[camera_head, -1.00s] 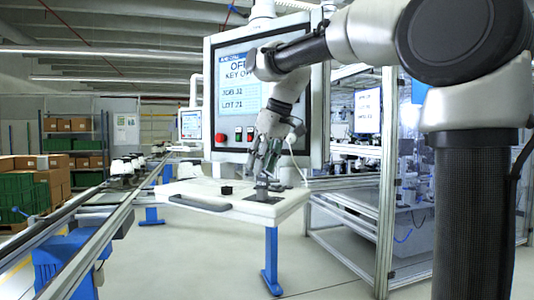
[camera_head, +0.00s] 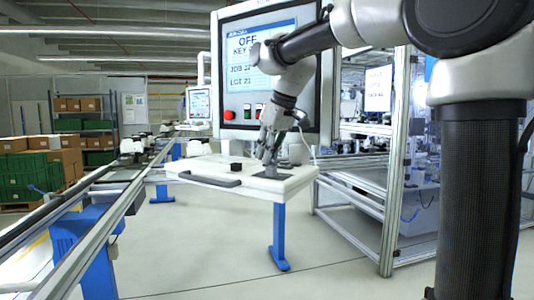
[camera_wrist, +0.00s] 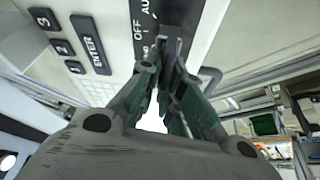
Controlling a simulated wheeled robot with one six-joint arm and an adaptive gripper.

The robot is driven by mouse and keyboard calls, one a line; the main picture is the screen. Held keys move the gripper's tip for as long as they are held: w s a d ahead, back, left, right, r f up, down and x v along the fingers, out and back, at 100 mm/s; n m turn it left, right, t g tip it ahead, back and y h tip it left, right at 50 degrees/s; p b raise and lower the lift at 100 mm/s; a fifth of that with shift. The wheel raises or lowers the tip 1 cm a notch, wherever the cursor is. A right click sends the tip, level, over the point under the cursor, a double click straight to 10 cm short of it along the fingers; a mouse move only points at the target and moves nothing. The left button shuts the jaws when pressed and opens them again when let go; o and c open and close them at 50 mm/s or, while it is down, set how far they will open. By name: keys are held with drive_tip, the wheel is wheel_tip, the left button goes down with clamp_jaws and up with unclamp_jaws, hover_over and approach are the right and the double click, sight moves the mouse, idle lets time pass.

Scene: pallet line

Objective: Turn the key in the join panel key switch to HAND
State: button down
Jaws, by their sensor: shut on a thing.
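The join panel desk (camera_head: 215,171) is a white sloped console, with a dark key switch plate (camera_wrist: 143,22) marked OFF and AUTO in the wrist view. No HAND label is readable there. My gripper (camera_wrist: 172,66) is shut at the plate, its green-lined fingers closed around the dark key (camera_wrist: 175,42). The fingers hide most of the key, so its exact angle is hard to tell. In the head view my gripper (camera_head: 266,158) reaches down onto the right part of the desk. The screen (camera_head: 245,55) above reads OFF, with JOB and LOT lines below.
Keys 3, 2 and ENTER (camera_wrist: 91,45) lie beside the switch plate. A black knob (camera_head: 236,167) and a dark handle (camera_head: 210,181) are on the desk. A conveyor (camera_head: 105,205) runs at left; a framed cell (camera_head: 392,170) stands at right. Floor in front is open.

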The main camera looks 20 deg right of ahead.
drive_tip(key=n, duration=0.2)
drive_tip(key=n+g+y, duration=0.1)
drive_tip(key=n, duration=0.1)
drive_tip(key=shift+s+a+n, duration=0.15)
drive_tip(key=shift+s+n, duration=0.05)
drive_tip(key=shift+n, duration=0.1)
drive_tip(key=n, duration=0.1)
drive_tip(key=n+g, duration=0.1)
drive_tip(key=n, duration=0.1)
drive_tip(key=n+g+y, duration=0.1)
drive_tip(key=n, duration=0.1)
drive_tip(key=shift+s+a, duration=0.2)
drive_tip(key=shift+s, duration=0.15)
drive_tip(key=shift+n, duration=0.3)
drive_tip(key=c, duration=1.5)
unclamp_jaws()
drive_tip(key=shift+o, duration=0.2)
drive_tip(key=o, duration=0.5)
drive_tip(key=shift+c, duration=0.2)
wheel_tip(320, 180, up, 7)
